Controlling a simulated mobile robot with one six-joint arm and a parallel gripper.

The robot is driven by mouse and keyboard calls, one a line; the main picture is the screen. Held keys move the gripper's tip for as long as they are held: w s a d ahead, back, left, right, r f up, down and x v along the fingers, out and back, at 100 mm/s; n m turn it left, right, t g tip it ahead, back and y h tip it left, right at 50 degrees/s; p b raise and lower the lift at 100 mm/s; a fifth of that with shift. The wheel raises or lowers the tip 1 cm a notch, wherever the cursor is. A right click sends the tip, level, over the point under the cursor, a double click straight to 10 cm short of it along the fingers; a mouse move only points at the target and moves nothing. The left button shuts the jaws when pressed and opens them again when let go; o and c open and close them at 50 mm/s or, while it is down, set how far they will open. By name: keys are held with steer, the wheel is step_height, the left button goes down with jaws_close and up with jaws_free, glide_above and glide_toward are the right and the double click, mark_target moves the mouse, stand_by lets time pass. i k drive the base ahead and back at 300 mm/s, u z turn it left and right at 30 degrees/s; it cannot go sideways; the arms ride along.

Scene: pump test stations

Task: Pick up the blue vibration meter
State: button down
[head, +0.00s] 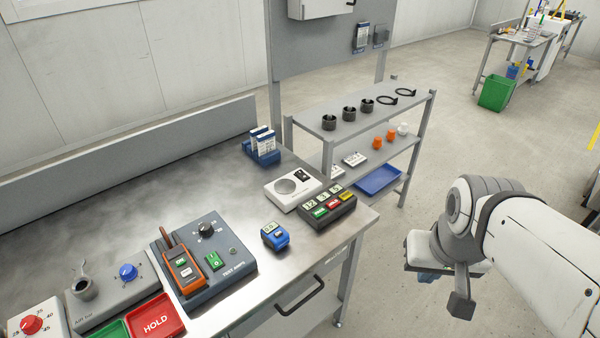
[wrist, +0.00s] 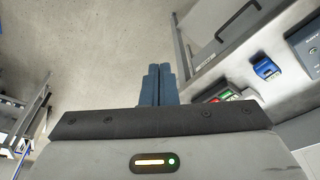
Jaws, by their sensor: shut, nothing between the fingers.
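The blue vibration meter (head: 275,236) is a small blue block with a pale display on its top. It lies on the steel bench top (head: 215,165), near its front edge, between the test plate and the button box. It also shows in the wrist view (wrist: 266,69) at the upper right. My gripper (wrist: 157,70) is shut and empty, its two blue fingers together. In the head view my gripper is mostly hidden behind my wrist, off to the right of the bench over the floor, well apart from the meter.
A test plate (head: 228,262) with an orange handheld device (head: 182,268) stands left of the meter. A button box (head: 327,204) and a white scale (head: 293,187) stand right of it. A grey shelf rack (head: 360,122) is behind the bench's right end. Open floor lies right of the bench.

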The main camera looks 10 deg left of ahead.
mark_target(268, 231)
steer(key=u, duration=2.7)
steer(key=k, duration=0.6)
steer(key=z, duration=1.65)
steer(key=i, duration=1)
steer(key=u, duration=0.1)
